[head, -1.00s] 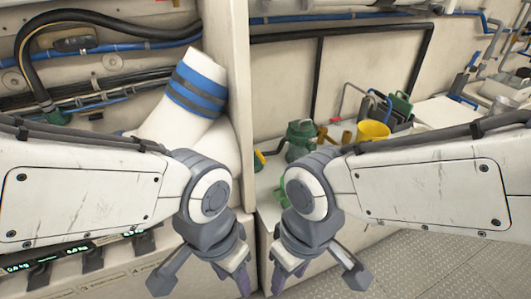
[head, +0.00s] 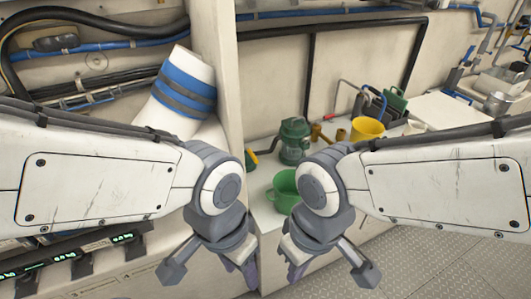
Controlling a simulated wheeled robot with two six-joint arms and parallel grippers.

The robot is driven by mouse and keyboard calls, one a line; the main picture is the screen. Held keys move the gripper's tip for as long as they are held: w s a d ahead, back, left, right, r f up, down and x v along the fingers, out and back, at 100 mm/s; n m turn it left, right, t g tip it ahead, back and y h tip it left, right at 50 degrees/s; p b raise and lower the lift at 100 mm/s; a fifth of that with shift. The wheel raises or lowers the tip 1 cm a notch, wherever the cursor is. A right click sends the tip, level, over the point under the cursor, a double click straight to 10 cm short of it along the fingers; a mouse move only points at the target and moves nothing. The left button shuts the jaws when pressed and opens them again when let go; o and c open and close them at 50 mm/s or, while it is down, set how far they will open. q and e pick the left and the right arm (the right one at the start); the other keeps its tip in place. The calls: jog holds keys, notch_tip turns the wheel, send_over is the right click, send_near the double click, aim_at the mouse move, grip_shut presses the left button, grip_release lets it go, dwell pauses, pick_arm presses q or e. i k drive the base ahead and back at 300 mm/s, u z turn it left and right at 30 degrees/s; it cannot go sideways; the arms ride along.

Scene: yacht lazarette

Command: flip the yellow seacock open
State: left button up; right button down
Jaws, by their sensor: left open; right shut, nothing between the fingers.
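A small yellow handle-like part (head: 252,158) shows at the foot of the upright panel, left of a green pump-like unit. It may be the yellow seacock, but it is partly hidden and its position is unclear. My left gripper (head: 243,268) points down at the bottom of the head view, in front of the panel edge. It is open and holds nothing visible. My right gripper (head: 296,268) points down just right of it, in front of the bench. It is shut and empty. Both are nearer to me than the yellow part and apart from it.
The green unit (head: 294,141), a green cup (head: 284,190), brass-coloured fittings (head: 316,133) and a yellow bucket (head: 367,129) stand on the white bench. A white roll with blue bands (head: 185,85) leans left of the panel (head: 219,70). Grey floor (head: 430,262) is clear at right.

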aim_at(254, 158)
jog(key=z, duration=0.2)
jog(key=i, duration=0.9)
jog(key=u, duration=0.5)
